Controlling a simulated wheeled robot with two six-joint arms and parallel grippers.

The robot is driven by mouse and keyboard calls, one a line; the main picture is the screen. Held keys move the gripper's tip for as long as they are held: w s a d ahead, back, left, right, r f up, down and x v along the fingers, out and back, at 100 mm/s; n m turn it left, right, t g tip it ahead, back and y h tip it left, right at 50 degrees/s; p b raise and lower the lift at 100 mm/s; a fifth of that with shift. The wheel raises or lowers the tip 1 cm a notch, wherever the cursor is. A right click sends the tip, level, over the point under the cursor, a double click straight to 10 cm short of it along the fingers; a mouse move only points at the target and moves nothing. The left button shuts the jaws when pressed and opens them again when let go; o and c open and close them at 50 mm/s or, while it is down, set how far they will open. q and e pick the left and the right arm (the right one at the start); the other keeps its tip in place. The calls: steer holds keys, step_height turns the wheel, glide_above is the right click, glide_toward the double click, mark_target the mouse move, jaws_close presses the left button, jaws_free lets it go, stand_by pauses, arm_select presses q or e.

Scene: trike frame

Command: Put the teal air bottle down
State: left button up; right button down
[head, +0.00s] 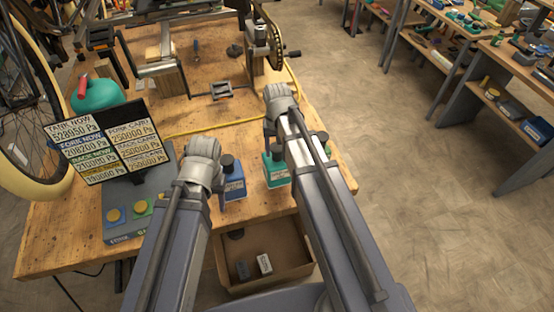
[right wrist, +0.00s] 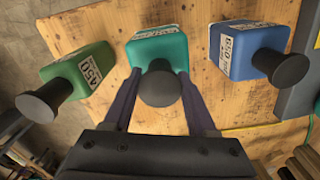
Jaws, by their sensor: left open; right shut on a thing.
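The teal air bottle (right wrist: 158,48) has a white label and a dark round knob. In the right wrist view the fingers of my right gripper (right wrist: 160,76) lie on both sides of it, shut on it. In the head view the teal bottle (head: 274,170) is partly hidden behind my right arm, near the bench's front edge. It looks upright; I cannot tell whether its base touches the wood. My left gripper (head: 204,160) is near the blue bottle in the head view; its fingers are hidden behind its wrist, and it shows nothing held.
A blue bottle (right wrist: 250,50) and a green bottle (right wrist: 78,72) flank the teal one. A display board (head: 112,140) and button box stand left on the workbench (head: 60,235). A yellow hose crosses behind.

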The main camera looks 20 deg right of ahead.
mark_target(277, 157)
steer(key=shift+f+b, duration=1.75)
steer(key=shift+f, duration=0.1)
steer(key=shift+f, duration=0.15)
steer(key=shift+c, duration=1)
jaws_free()
step_height(277, 157, up, 12)
steer(key=p, duration=1.2)
steer(key=shift+r, duration=0.25)
steer(key=s+a+n+h, duration=0.1)
steer(key=s+a+n, duration=0.5)
steer(key=s+a, duration=0.4)
steer(key=s, duration=0.4)
steer(key=shift+a, duration=0.25)
steer(key=shift+s, duration=0.1)
